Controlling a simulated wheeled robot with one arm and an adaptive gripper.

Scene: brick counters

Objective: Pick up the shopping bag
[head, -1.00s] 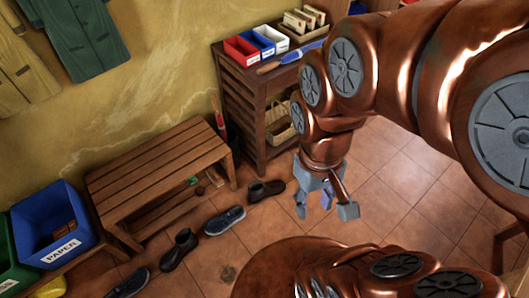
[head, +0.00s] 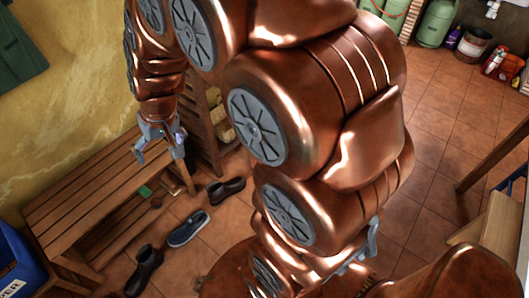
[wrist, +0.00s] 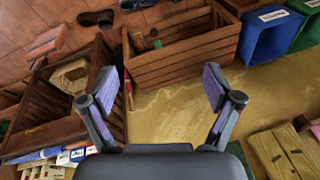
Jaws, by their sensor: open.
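A pale tan woven bag or basket (wrist: 70,78) sits in the wooden shelf unit at the left of the wrist view; I cannot tell for certain that it is the shopping bag. In the head view, only a bit of tan (head: 218,122) shows in the shelf behind my arm. My gripper (head: 160,148) is open and empty, in front of the wall above the bench's right end. In the wrist view its fingers (wrist: 160,85) are spread, with the bag to their left and nothing between them but wall and bench behind.
A slatted wooden bench (head: 85,190) stands against the yellow wall, with shoes (head: 188,228) on the floor before it. The shelf unit (wrist: 35,140) holds small bins on top. A blue paper bin (head: 18,268) is at the left. Tiled floor (head: 440,130) is open at right.

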